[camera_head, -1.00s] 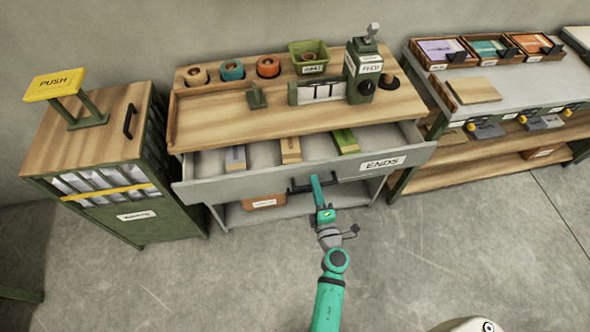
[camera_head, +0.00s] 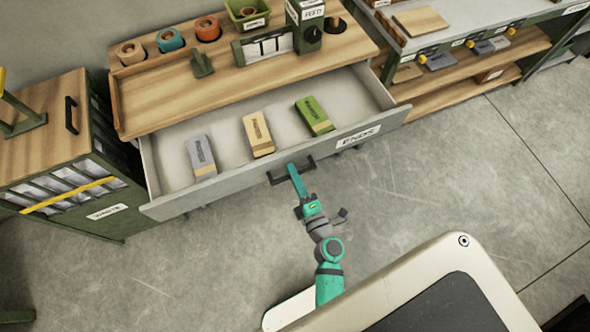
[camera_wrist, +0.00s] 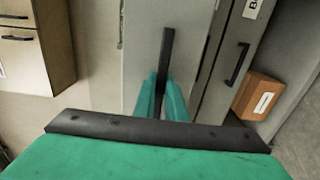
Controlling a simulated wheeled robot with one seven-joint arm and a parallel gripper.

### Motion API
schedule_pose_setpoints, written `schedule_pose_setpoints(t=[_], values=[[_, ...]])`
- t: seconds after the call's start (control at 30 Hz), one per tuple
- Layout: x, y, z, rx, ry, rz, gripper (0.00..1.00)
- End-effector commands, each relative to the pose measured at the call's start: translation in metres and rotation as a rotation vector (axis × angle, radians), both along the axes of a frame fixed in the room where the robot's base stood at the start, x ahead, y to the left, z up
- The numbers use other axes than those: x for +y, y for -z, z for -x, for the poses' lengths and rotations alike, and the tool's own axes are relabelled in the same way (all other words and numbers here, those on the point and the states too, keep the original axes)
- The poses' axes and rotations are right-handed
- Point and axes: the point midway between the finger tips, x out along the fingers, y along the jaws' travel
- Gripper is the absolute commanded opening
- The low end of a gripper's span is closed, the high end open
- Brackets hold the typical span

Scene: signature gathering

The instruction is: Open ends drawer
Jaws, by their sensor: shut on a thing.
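The drawer labelled ENDS (camera_head: 205,191) is pulled well out from under the wooden workbench in the head view. Inside it lie a grey block (camera_head: 201,156), a tan block (camera_head: 257,134) and a green block (camera_head: 314,115), apart from one another. My gripper (camera_head: 293,170) is shut on the dark bar handle (camera_head: 278,178) at the middle of the drawer front. In the wrist view my green fingers (camera_wrist: 162,92) close around the dark handle (camera_wrist: 167,50). The fingertips' exact contact is partly hidden.
A green cabinet (camera_head: 95,160) with a yellow bar stands left of the drawer. A shelf unit (camera_head: 470,70) stands at the right. In the wrist view an orange box (camera_wrist: 258,97) sits beside another handle (camera_wrist: 238,64). The floor (camera_head: 450,170) at the right is clear.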

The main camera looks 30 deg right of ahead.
Motion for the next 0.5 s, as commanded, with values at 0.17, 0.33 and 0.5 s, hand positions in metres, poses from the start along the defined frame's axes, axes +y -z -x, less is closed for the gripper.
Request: schedule_pose_setpoints(t=[0.17,0.33,0.5], values=[[-0.0008,0.0003,0.0002,0.001,0.002,0.001,0.00],[-0.0008,0.0003,0.0001,0.001,0.002,0.001,0.30],[-0.0005,0.0002,-0.0002,0.001,0.001,0.000,0.30]])
